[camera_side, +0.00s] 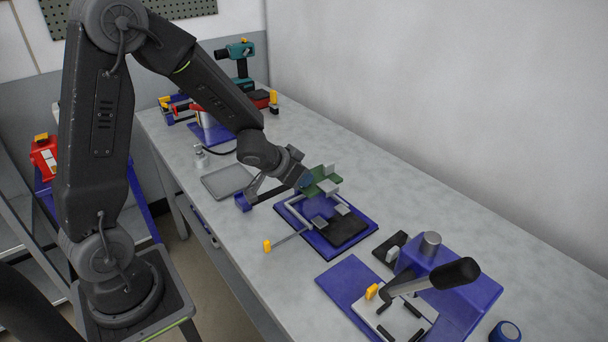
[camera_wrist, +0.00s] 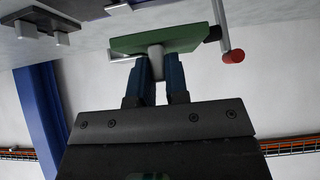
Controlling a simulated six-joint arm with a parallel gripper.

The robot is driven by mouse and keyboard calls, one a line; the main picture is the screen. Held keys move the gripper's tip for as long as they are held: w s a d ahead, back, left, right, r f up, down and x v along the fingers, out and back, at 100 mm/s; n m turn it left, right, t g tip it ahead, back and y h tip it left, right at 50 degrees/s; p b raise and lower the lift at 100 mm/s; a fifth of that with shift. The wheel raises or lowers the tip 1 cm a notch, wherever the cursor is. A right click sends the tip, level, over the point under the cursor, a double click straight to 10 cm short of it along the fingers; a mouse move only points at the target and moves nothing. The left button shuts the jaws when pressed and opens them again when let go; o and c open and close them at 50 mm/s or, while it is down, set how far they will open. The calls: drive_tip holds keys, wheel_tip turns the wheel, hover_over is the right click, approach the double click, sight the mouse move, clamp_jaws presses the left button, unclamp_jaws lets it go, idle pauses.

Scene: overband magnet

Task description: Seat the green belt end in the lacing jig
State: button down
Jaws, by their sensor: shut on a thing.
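The green belt end (camera_side: 321,173), a flat green piece with light grey parts, is held above the far-left part of a blue-based fixture, which looks like the lacing jig (camera_side: 362,222). The jig carries a grey bar frame, a black pad and small grey blocks. My gripper (camera_side: 306,181) is shut on the belt end. In the wrist view my blue fingers (camera_wrist: 160,76) close around a pale round grip under the green plate (camera_wrist: 165,38). Whether the belt end touches the jig cannot be told.
A yellow-tipped rod (camera_side: 286,240) sticks out left of the jig. Nearer stands a blue press with a black-handled lever (camera_side: 445,277). A grey tray (camera_side: 227,181) lies to the left, a teal drill (camera_side: 242,67) at the back. Bench along the wall side is clear.

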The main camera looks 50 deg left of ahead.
drive_tip(key=shift+f, duration=0.1)
drive_tip(key=shift+f, duration=2.8)
drive_tip(key=shift+f, duration=1.2)
drive_tip(key=c, duration=1.1)
unclamp_jaws()
drive_tip(key=shift+o, duration=0.2)
drive_tip(key=shift+r, duration=0.1)
drive_tip(key=v, duration=1.3)
drive_tip(key=shift+s+r, duration=0.25)
drive_tip(key=shift+s, duration=0.05)
